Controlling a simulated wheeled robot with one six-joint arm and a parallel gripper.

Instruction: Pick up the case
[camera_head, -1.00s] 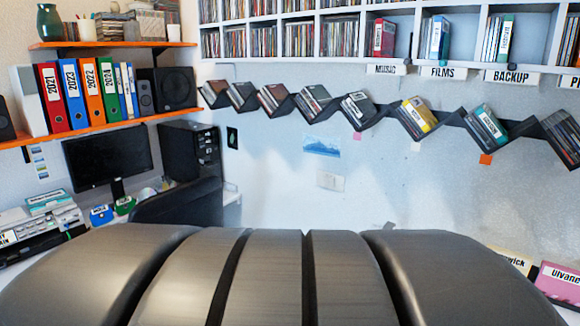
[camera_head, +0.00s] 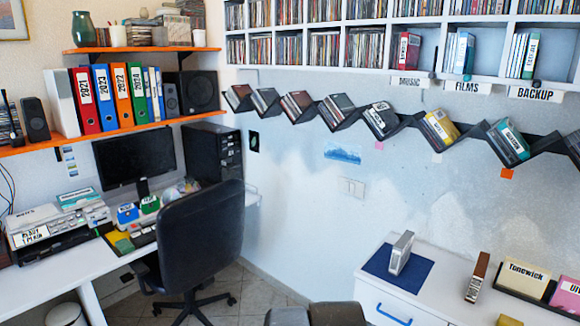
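A silver-grey case-like object (camera_head: 401,253) stands upright on a dark blue mat (camera_head: 420,272) on the white cabinet at the lower right. A narrow brown upright object (camera_head: 477,277) stands to its right, apart from it. Many disc cases also lean in the black zigzag wall shelf (camera_head: 408,124), among them a yellow one (camera_head: 441,127) and a teal one (camera_head: 509,142). I cannot tell which of these is the task's case. My gripper is not in view. Only dark rounded parts, apparently of my arm, show at the bottom edge.
A black office chair (camera_head: 201,240) stands before the white desk (camera_head: 75,262) at left. The white cabinet (camera_head: 455,291) also carries labelled boxes (camera_head: 523,279) at its right. White cubbies (camera_head: 433,84) line the wall above. Bare tiled floor (camera_head: 245,287) shows between chair and cabinet.

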